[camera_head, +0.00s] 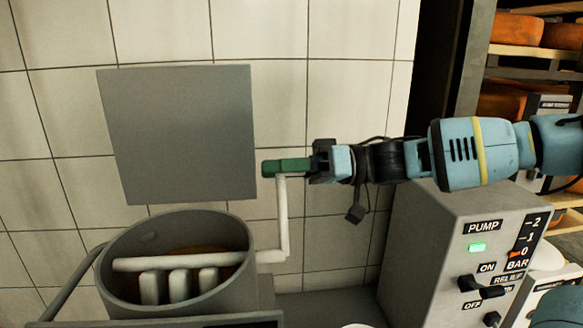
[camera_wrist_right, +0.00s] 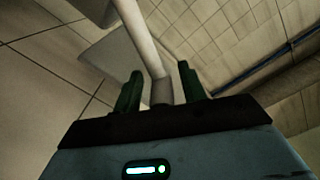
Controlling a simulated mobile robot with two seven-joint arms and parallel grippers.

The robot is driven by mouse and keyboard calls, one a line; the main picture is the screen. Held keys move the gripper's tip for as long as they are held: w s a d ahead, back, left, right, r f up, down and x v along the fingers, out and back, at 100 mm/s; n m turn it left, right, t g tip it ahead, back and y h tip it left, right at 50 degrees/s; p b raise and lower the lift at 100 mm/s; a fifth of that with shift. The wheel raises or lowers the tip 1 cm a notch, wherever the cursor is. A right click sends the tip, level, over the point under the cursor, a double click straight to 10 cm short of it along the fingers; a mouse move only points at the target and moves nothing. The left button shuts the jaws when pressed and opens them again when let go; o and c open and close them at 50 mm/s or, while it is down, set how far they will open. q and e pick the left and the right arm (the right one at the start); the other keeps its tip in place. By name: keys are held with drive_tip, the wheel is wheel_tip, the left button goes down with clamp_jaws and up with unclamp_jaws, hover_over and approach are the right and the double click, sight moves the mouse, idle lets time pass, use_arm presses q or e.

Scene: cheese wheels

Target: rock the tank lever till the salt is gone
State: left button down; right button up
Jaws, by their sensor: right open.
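The grey tank (camera_head: 118,285) stands at lower left, with a white bar and paddles (camera_head: 180,264) inside and an orange-brown patch behind them. The white crank-shaped lever (camera_head: 283,222) comes out of the tank's right side and rises to my right gripper (camera_head: 284,167). That gripper's green fingers lie across the lever's top in the head view. In the right wrist view the open fingers stand on both sides of the lever's darker end (camera_wrist_right: 162,90), with gaps visible. Whether salt is in the tank cannot be told. My left gripper is not in view.
A grey pump box (camera_head: 425,235) with a green light, black switches and a gauge stands right of the tank, below my right arm. A grey panel (camera_head: 180,130) is on the tiled wall. Shelves with orange cheese wheels (camera_head: 516,29) are at upper right.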

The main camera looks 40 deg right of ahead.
use_arm(q)
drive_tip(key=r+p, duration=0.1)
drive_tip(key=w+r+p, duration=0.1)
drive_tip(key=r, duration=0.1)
drive_tip(key=shift+p, duration=0.35)
use_arm(e)
drive_tip(key=v, duration=0.7)
drive_tip(key=shift+d, duration=0.3)
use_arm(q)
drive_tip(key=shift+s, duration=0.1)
use_arm(e)
drive_tip(key=shift+s, duration=0.1)
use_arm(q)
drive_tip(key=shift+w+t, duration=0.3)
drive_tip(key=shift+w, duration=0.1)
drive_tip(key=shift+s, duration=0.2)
